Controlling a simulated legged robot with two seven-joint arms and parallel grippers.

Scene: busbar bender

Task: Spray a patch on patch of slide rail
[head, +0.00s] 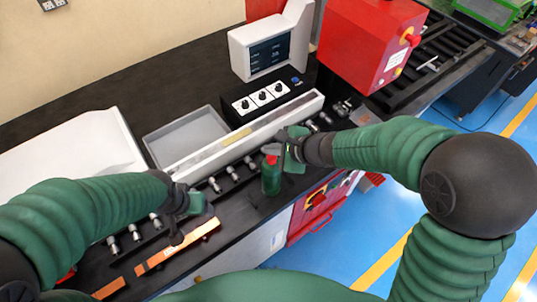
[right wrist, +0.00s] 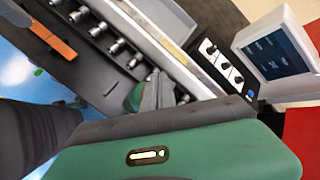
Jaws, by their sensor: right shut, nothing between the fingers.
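A green spray bottle with a red top (head: 271,176) stands upright on the black bench, in front of the slide rail. The pale slide rail (head: 290,113) runs diagonally across the bench. A yellowish-brown patch (head: 233,136) marks its top; the rail also shows in the right wrist view (right wrist: 150,30). My right gripper (head: 280,148) is at the bottle's top, shut with nothing between its fingers; I cannot tell whether it touches the bottle. My left gripper (head: 180,222) is over the orange copper bar (head: 180,246); its finger opening is unclear.
Several metal fittings (head: 233,173) line the bench in front of the rail. A grey tray (head: 185,135), a black control box with knobs (head: 262,97) and a display (head: 270,50) stand behind it. A red machine (head: 370,40) is at the back right. A shorter copper piece (head: 109,289) lies front left.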

